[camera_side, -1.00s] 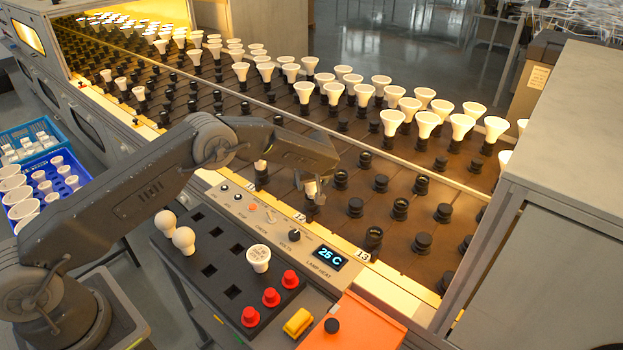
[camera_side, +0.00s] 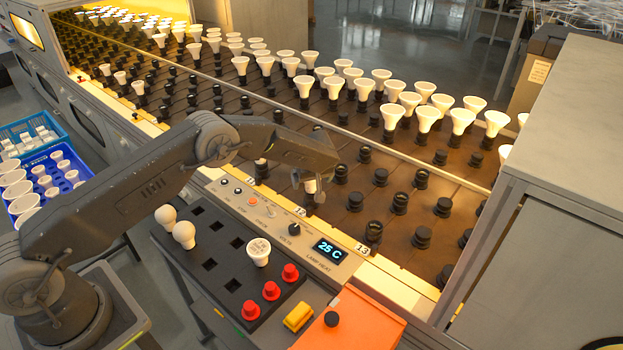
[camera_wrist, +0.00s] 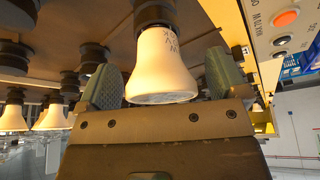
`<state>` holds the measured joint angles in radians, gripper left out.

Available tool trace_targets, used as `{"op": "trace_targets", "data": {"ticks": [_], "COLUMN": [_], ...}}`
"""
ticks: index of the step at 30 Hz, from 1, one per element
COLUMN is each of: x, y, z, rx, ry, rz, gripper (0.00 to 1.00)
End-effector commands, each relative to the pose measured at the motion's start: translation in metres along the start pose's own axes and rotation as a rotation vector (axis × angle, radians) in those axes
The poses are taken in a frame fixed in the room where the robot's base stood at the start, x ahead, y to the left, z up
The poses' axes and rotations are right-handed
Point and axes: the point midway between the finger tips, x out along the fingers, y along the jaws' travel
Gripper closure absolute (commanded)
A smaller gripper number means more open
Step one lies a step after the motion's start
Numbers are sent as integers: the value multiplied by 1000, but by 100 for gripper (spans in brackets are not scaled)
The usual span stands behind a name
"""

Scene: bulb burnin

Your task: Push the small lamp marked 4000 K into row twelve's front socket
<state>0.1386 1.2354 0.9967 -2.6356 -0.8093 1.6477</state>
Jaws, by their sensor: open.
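The small white lamp (camera_wrist: 162,65) has its neck at a dark socket (camera_wrist: 154,12) in the wrist view. Its printing is only partly readable, with a W and a K showing. My gripper (camera_wrist: 163,82) has one finger on each side of the lamp, with visible gaps, so it is open around it. In the side view my gripper (camera_side: 313,186) is low over the front socket by the label 12 (camera_side: 300,211). The arm hides much of the lamp there. I cannot tell how deep the lamp sits in the socket.
Empty dark sockets (camera_side: 355,201) lie to the right. A black tray (camera_side: 215,240) holds several lamps and red caps (camera_side: 271,291). The control panel (camera_side: 265,213) runs along the front edge.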

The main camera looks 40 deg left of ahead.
Motion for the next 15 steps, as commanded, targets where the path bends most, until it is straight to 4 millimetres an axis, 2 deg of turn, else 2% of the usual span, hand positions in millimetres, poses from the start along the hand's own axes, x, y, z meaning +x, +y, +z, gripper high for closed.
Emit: {"op": "trace_targets", "data": {"ticks": [4,8,15], "x": [-4,-20,-73], "y": [0,1,1], "z": [0,0,0], "rx": [0,0,1], "ry": [0,1,2], "rz": [0,1,3], "gripper": [8,8,8]}}
